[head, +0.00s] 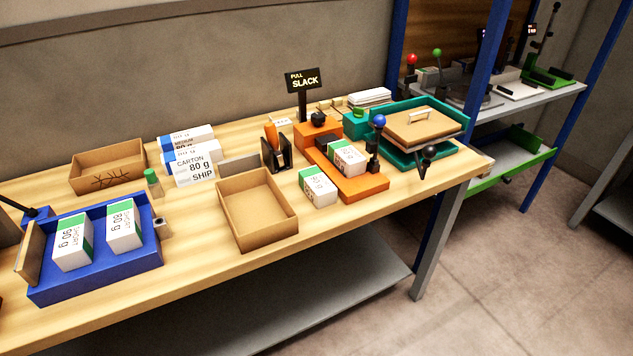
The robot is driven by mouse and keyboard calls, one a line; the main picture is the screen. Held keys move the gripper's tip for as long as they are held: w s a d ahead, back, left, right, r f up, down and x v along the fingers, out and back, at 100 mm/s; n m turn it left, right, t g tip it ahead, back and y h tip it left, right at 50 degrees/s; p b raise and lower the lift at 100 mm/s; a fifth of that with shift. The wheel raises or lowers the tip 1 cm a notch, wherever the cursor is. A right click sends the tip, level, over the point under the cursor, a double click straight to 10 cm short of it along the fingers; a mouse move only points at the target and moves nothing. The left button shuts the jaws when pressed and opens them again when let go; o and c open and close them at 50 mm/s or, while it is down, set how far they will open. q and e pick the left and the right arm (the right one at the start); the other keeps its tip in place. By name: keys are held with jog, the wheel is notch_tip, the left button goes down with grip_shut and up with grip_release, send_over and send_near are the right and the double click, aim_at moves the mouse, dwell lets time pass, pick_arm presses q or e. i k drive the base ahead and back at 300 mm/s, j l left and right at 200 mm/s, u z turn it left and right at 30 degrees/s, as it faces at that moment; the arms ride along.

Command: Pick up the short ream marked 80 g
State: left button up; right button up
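Two short white reams with green bands stand side by side in the blue tray (95,287) at the left of the table. The right ream (124,225) appears to read 80 g. The left ream (73,246) appears to read 90 g, though the print is small. Another green-banded white ream (318,187) lies on the table right of the open cardboard box, and one more (348,158) sits on the orange device (362,187); I cannot read their weights surely. Neither of my grippers is in view.
An open cardboard box (262,235) stands mid-table. Blue-banded carton reams (190,165) and a brown box (108,180) are behind. A teal tray (432,160) is at right. The front table strip is clear.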

aim_at(124, 228)
jog(key=u, duration=1.3)
jog(key=j, duration=0.45)
jog(key=i+j, duration=0.1)
jog(key=j, duration=0.3)
jog(key=u, duration=0.05)
